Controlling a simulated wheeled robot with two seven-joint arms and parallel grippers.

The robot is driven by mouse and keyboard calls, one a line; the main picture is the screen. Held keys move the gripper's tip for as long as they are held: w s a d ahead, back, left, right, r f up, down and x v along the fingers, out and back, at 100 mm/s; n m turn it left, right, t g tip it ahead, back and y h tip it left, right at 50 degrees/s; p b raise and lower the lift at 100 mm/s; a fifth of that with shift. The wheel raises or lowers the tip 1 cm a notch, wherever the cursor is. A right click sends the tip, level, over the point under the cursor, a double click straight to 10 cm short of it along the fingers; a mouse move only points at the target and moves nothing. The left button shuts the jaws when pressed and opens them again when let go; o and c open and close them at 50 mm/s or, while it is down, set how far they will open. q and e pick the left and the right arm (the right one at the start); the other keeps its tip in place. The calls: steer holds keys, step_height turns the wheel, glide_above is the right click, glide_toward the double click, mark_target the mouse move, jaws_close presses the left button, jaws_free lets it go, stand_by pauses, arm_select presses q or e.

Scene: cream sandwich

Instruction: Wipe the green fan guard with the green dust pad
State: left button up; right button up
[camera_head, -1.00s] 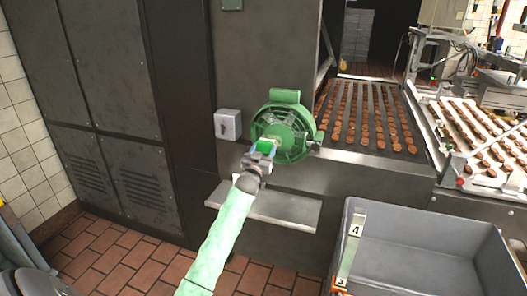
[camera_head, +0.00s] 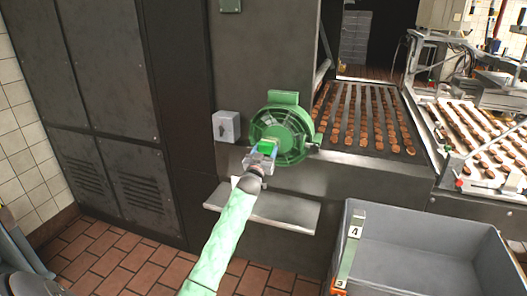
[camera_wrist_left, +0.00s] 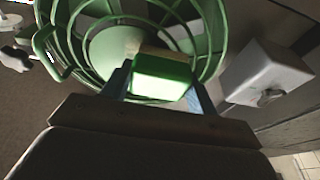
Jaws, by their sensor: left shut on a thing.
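The green fan guard (camera_head: 290,132), a round cage of bars, is on the dark machine front in the head view. It fills the upper part of the left wrist view (camera_wrist_left: 75,30). My left gripper (camera_head: 262,156) is in front of the guard's lower left part. It is shut on the green dust pad (camera_wrist_left: 163,75), a small block with a pale tan far side. The pad (camera_head: 268,146) also shows in the head view, overlapping the guard. I cannot tell whether the pad touches the bars. My right gripper is not in view.
A grey switch box (camera_head: 227,126) is on the machine just left of the guard. A metal shelf (camera_head: 285,210) juts out below. A grey bin (camera_head: 430,250) stands at the lower right. Conveyors with rows of biscuits (camera_head: 365,115) run behind to the right.

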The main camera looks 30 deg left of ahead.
arm_select(q)
steer(key=shift+w+d, duration=0.2)
steer(key=shift+d, duration=0.6)
steer(key=shift+w+d, duration=0.15)
steer(key=shift+d, duration=0.6)
steer(key=shift+w, duration=0.1)
steer(key=shift+s+a+r, duration=0.1)
steer(key=shift+s+a, duration=0.05)
steer(key=shift+a, duration=0.5)
steer(key=shift+s+a+r, duration=0.1)
steer(key=shift+s+a, duration=0.05)
steer(key=shift+a, duration=0.5)
steer(key=shift+s+a+f, duration=0.1)
steer(key=shift+a, duration=0.65)
steer(key=shift+c, duration=0.7)
steer(key=shift+s, duration=0.1)
steer(key=shift+s+d+f+p, duration=0.15)
steer(key=shift+s+p, duration=0.35)
steer(key=shift+s+d+p, duration=0.15)
steer(key=shift+s+p, duration=0.05)
steer(key=shift+s, duration=0.35)
steer(key=shift+s+d+p, duration=0.15)
steer(key=shift+s, duration=0.4)
steer(key=shift+s+d+p, duration=0.15)
steer(key=shift+s+p, duration=0.05)
steer(key=shift+s, duration=0.4)
steer(key=shift+s+d+p, duration=0.15)
steer(key=shift+s, duration=0.45)
